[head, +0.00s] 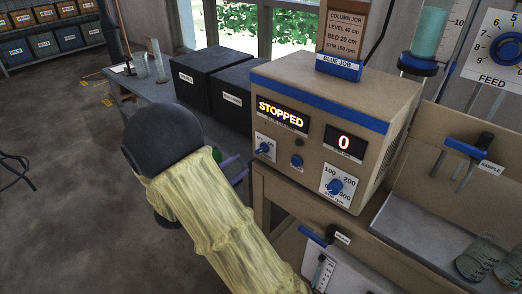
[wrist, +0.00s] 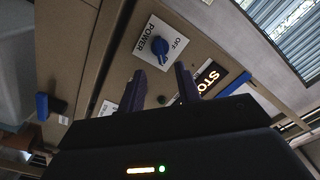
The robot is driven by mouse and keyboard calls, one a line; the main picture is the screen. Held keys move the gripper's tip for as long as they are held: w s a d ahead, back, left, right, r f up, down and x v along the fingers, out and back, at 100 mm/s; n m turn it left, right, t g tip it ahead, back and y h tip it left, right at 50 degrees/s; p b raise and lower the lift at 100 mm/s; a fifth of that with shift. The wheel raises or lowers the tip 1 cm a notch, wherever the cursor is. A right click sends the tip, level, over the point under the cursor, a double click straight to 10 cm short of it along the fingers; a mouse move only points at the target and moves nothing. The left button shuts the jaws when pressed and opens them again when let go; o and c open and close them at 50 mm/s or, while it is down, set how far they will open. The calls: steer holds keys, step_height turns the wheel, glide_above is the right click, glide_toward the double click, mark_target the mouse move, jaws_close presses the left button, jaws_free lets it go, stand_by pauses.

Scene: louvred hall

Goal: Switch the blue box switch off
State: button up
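The tan box (head: 312,118) with a blue stripe stands right of centre in the head view. Its lit displays read STOPPED and 0. Its blue power switch (head: 264,148) is on a white plate at the front's lower left. In the wrist view the blue switch (wrist: 160,46) shows on a plate marked POWER and OFF; its exact setting is hard to read. My gripper (wrist: 160,71) is open and empty, its two dark purple fingers apart, pointing at the switch without visibly touching it. In the head view my gripper (head: 236,166) is left of the box, partly hidden by my arm.
A blue button (head: 296,161) and a blue dial (head: 335,186) share the box front. Black bins (head: 210,75) stand behind my arm. A sample stand (head: 470,155) and glass beakers (head: 482,257) are at the right. Open floor (head: 60,150) lies left.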

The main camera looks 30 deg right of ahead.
mark_target(259, 152)
steer(key=shift+x, duration=4.4)
jaws_close()
steer(key=shift+f, duration=0.1)
